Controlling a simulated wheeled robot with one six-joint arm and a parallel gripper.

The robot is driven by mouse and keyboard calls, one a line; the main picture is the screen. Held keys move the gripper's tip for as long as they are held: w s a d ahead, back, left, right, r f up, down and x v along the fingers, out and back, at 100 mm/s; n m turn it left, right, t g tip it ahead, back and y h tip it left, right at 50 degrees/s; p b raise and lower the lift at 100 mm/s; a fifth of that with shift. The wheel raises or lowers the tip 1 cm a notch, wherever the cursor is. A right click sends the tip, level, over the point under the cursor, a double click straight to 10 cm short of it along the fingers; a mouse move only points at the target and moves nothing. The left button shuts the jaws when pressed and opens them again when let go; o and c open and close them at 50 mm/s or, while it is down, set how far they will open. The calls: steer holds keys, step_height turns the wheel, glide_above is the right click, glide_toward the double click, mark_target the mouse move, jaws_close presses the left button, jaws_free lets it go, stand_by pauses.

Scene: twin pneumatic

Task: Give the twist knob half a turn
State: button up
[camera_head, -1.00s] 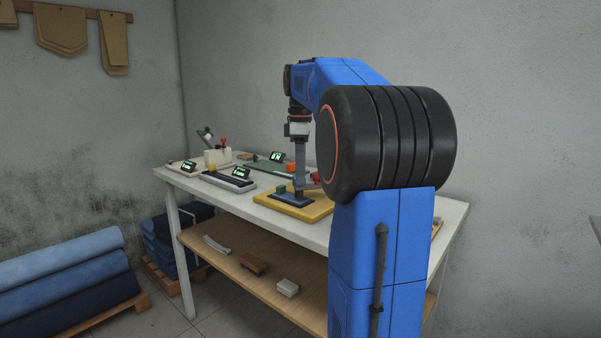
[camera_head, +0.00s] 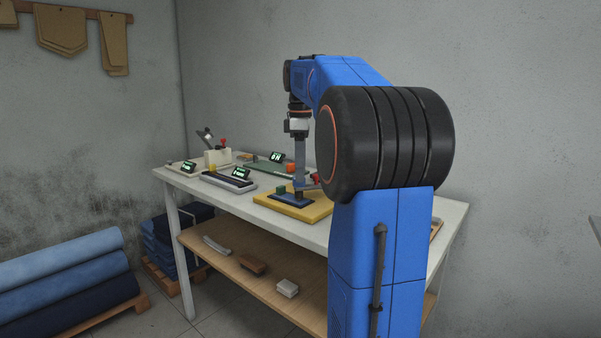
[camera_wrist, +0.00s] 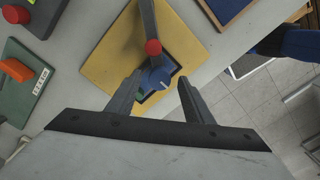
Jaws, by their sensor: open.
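The twist knob (camera_wrist: 154,80) is blue with a pale pointer line and sits on a dark blue plate on a yellow board (camera_wrist: 103,64). In the wrist view it lies between the two spread fingers of my gripper (camera_wrist: 159,79), with gaps at both sides. How far the fingertips are above it is hard to tell. In the head view my gripper (camera_head: 299,186) points straight down over the dark blue plate (camera_head: 291,201) on the yellow board (camera_head: 312,212). The knob is small and mostly hidden there. The gripper holds nothing.
A grey lever with a red ball (camera_wrist: 153,47) rises close beside the knob. A green block (camera_head: 281,190) stands near the plate. A green board with an orange button (camera_wrist: 16,70) lies to the left. More panels with small displays (camera_head: 241,173) stand on the white table (camera_head: 294,231).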

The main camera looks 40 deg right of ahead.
step_height(320, 180, up, 11)
steer(key=shift+f, duration=0.15)
stand_by(0.7)
steer(key=s+a+f+m+t, duration=0.15)
steer(key=s+a+f, duration=0.25)
steer(key=a+f, duration=0.4)
steer(key=s+a+f+m+t, duration=0.1)
steer(key=s+a+f+m, duration=0.2)
steer(key=s+a+f, duration=0.5)
steer(key=s+a+f+m, duration=0.1)
steer(key=s+a+f, duration=0.2)
steer(key=f, duration=0.3)
steer(key=s+a+f+m+t, duration=0.1)
steer(key=s+a+f+m, duration=0.1)
steer(key=s+a+f, duration=0.2)
steer(key=s+a+f+m+t, duration=0.1)
steer(key=s+a+f, duration=0.2)
steer(key=f, duration=0.6)
steer(key=shift+s+a+f, duration=0.3)
steer(key=shift+s+a, duration=0.05)
steer(key=shift+a, duration=0.75)
steer(key=shift+m, duration=0.25)
